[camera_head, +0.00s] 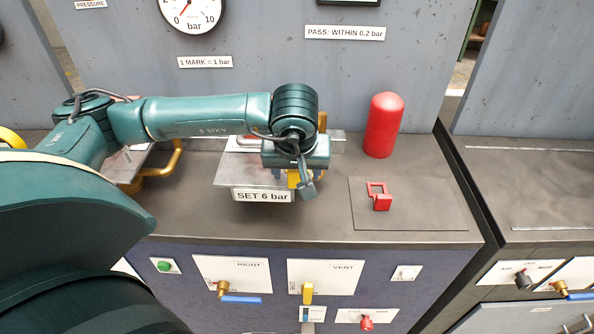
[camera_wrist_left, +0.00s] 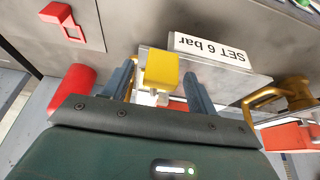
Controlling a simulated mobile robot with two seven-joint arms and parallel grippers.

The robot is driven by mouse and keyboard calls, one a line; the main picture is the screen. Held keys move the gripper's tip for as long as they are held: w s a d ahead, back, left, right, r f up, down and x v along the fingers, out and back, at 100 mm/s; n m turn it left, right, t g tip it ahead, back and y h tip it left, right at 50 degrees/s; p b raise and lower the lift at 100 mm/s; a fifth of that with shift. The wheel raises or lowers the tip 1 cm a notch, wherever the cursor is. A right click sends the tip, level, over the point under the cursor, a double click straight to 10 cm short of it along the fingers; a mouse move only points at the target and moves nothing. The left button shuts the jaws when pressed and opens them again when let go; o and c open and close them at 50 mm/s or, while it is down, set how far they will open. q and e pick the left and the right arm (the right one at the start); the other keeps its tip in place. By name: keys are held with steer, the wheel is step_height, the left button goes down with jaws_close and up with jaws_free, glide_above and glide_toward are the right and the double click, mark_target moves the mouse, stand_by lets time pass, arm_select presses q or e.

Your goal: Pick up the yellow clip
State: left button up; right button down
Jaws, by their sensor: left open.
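The yellow clip (camera_wrist_left: 162,70) shows in the left wrist view as a yellow block between the two fingers of my left gripper (camera_wrist_left: 158,76), at the edge of the clear plate with the "SET 6 bar" label. Gaps show on both sides of it, so the fingers are around it but not closed on it. In the head view, part of the yellow clip (camera_head: 293,180) shows under my left gripper (camera_head: 297,182), which points down at the plate's right part. The wrist and gripper hide most of the clip there. My right gripper is not in view.
A red clip-like piece (camera_head: 381,203) lies on a dark mat (camera_head: 415,215) to the right. A red cylinder (camera_head: 384,125) stands behind it. The "SET 6 bar" label (camera_head: 262,196) fronts the plate. A yellow handle (camera_head: 172,160) stands at left. Valves and buttons line the front panel.

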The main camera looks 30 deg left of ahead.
arm_select(q)
steer(key=shift+c, duration=0.5)
steer(key=c, duration=1)
steer(key=shift+o, duration=0.2)
